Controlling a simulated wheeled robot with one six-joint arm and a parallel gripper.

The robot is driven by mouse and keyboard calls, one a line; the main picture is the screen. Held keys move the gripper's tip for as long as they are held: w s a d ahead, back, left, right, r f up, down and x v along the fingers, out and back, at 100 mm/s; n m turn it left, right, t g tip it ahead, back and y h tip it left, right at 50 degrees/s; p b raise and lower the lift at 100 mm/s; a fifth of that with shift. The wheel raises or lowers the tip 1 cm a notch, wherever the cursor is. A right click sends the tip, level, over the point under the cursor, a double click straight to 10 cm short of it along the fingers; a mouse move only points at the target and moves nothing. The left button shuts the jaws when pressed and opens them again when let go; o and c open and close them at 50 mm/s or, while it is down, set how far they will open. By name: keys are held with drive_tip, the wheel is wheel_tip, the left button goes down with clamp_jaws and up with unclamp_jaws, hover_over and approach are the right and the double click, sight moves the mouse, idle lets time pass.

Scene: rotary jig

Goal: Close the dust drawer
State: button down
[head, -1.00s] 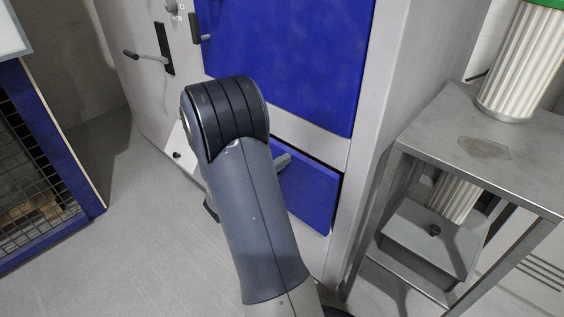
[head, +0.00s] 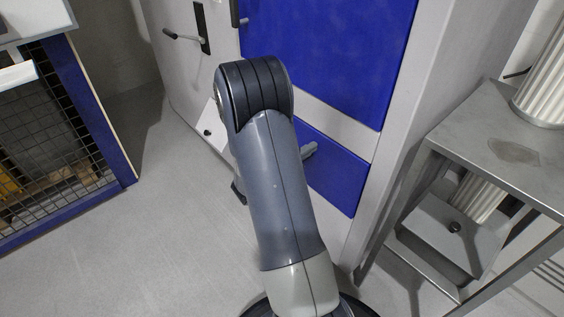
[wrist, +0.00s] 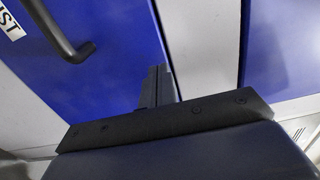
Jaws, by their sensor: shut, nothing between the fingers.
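The dust drawer (head: 335,178) is the blue front low on the grey cabinet, below the large blue door. Its front looks close to flush with the cabinet; my arm hides its left part. A handle (head: 309,151) sticks out beside my arm. In the wrist view a blue front (wrist: 95,75) with a dark bar handle (wrist: 68,42) and a label ending in "UST" fills the left side. My gripper (wrist: 158,72) is shut and empty, in front of this blue front near its edge; I cannot tell whether it touches. The head view mostly hides the gripper behind my arm.
The blue door (head: 330,55) and a lever handle (head: 188,37) are above. A metal table (head: 490,135) stands at the right, with a grey box (head: 445,235) on its lower shelf. A blue-framed mesh cage (head: 120,160) is at the left. Floor between is clear.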

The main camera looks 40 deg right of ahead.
sight(324, 140)
drive_tip(key=a+p, duration=0.2)
drive_tip(key=a, duration=0.8)
drive_tip(key=shift+s+a, duration=0.25)
drive_tip(key=shift+s, duration=0.15)
drive_tip(key=d+b, duration=0.1)
drive_tip(key=d, duration=0.3)
drive_tip(key=d+b, duration=0.1)
drive_tip(key=d, duration=0.4)
drive_tip(key=w+d+b, duration=0.1)
drive_tip(key=d+b, duration=0.1)
drive_tip(key=d, duration=0.3)
drive_tip(key=shift+a, duration=0.1)
